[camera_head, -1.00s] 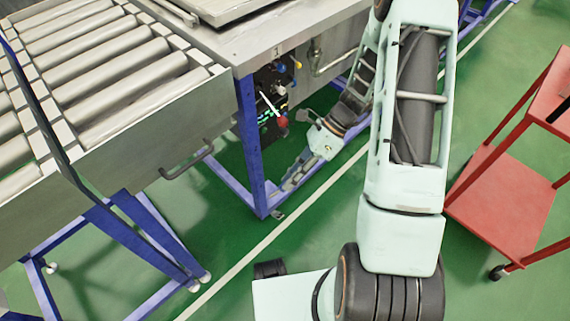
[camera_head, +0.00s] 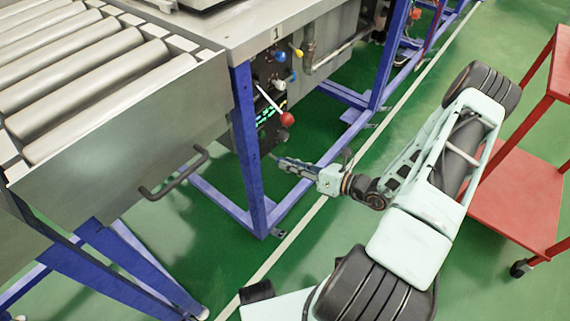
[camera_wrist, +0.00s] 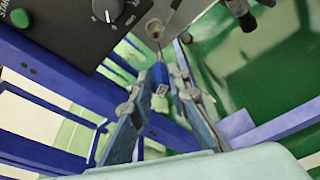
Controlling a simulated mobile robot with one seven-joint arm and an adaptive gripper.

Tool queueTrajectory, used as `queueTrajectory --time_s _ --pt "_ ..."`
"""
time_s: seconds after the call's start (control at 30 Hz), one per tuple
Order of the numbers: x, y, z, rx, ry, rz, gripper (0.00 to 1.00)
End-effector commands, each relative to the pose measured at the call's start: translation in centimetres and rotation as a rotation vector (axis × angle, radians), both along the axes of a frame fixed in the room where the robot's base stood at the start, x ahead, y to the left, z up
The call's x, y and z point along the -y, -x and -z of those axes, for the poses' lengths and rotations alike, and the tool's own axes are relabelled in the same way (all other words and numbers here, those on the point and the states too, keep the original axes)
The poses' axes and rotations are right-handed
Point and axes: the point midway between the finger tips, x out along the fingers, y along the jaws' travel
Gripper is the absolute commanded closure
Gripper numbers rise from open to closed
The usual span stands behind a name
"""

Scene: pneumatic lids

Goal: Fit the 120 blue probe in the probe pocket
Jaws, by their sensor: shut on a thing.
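The blue probe (camera_wrist: 160,78) sits between the fingertips of my gripper (camera_wrist: 159,84) in the wrist view, with a thin metal end pointing up and away. My gripper is shut on it. A round metal fitting (camera_wrist: 155,29) at the lower edge of the dark panel lies just beyond the probe's tip and may be the pocket; I cannot tell whether they touch. In the head view, my gripper (camera_head: 279,161) is low beside the table's blue leg, below the control panel (camera_head: 268,110). The probe cannot be made out there, and its number is unreadable.
A red-knobbed lever (camera_head: 287,119) sticks out of the panel above my gripper. A blue table leg (camera_head: 249,145) stands just left. The wrist view shows a green button (camera_wrist: 20,18) and a dial (camera_wrist: 107,9). A red cart (camera_head: 518,195) stands right; green floor lies between.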

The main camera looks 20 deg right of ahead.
Motion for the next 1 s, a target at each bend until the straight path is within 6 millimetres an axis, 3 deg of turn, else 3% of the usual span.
queueTrajectory --time_s 0.5,1.0 --pt "-0.1 0.1 -0.2 0.037 0.05 -0.003 1.0" --pt "-2.7 -3.7 -0.1 0.035 0.048 -0.002 1.0"
